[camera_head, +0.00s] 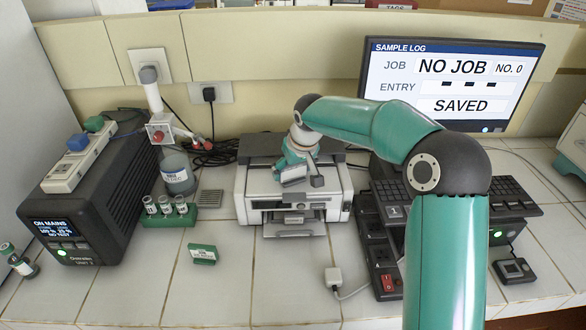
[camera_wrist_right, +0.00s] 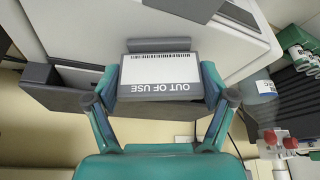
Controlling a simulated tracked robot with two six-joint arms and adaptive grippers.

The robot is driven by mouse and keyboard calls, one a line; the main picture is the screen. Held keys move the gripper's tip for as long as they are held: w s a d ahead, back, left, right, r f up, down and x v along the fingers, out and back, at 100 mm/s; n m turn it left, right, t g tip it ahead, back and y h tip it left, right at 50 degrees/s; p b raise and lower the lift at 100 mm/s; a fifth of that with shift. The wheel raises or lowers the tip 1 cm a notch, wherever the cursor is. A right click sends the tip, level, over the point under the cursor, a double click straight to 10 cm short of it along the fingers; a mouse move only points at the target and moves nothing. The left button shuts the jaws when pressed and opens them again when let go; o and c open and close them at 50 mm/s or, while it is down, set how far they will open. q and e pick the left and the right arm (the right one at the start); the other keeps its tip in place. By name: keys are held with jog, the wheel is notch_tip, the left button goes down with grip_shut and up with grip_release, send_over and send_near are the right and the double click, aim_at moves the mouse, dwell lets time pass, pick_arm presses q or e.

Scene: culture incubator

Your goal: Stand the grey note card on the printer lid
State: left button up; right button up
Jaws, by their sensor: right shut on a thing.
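The grey note card (camera_wrist_right: 160,88) reads "OUT OF USE" upside down in the right wrist view and has a grey foot bar (camera_wrist_right: 160,44) along its far edge. My right gripper (camera_wrist_right: 161,76) is shut on it, one finger at each side. In the head view my right gripper (camera_head: 292,168) is over the printer lid (camera_head: 254,147), with the card (camera_head: 293,175) partly hidden by it. The white lid (camera_wrist_right: 85,30) lies just beyond the foot bar in the wrist view. I cannot tell whether they touch. My left gripper is not in view.
The printer (camera_head: 243,200) stands mid-bench with its front tray (camera_head: 294,230) out. A green-based card (camera_head: 203,254), a green vial rack (camera_head: 168,219) and a black power unit (camera_head: 108,205) are left of it. A monitor (camera_head: 450,85) and black keyboard equipment (camera_head: 380,225) are right.

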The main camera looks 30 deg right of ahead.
jog(key=o, duration=0.8)
jog(key=shift+o, duration=0.2)
jog(key=v, duration=1.2)
jog(key=shift+a, duration=0.1)
